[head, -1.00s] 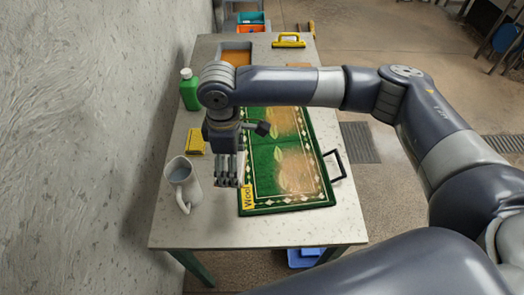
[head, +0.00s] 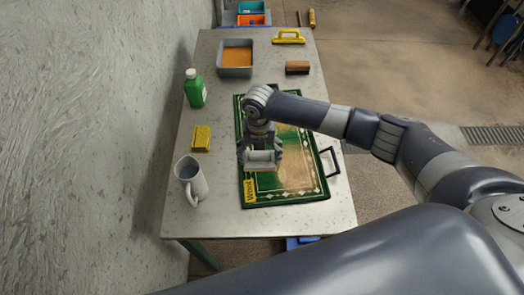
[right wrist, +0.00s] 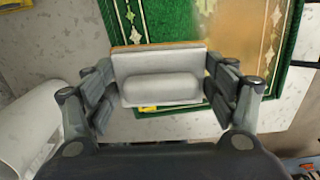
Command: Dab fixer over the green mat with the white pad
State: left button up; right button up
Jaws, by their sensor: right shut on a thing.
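The green mat (head: 290,198) lies on the table, with a patterned border, a yellow "Wool" label (head: 250,191) and brownish patches. It also shows in the right wrist view (right wrist: 168,22). My right gripper (head: 261,163) is above the left part of the mat. It is shut on the white pad (right wrist: 160,88), which has a rounded grip and a thin orange-brown edge at its far side. Whether the pad touches the mat is hard to tell. A grey tray (head: 236,72) at the back holds orange-brown liquid. My left gripper is out of view.
A white jug (head: 190,182), yellow sponge (head: 201,138) and green bottle (head: 195,88) stand along the table's left side. A brown block (head: 297,68) and yellow-handled tool (head: 288,37) lie at the back right.

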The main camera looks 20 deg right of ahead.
jog(key=shift+s+d+f+n, duration=0.1)
jog(key=shift+d+f+n, duration=0.3)
jog(key=shift+n, duration=0.2)
jog(key=shift+f, duration=0.2)
notch_tip(320, 180, down, 4)
jog(key=b, duration=0.4)
jog(key=shift+f, duration=0.2)
jog(key=shift+r, duration=0.1)
jog(key=shift+f+b, duration=0.5)
jog(key=shift+f, duration=0.15)
jog(key=shift+s, duration=0.1)
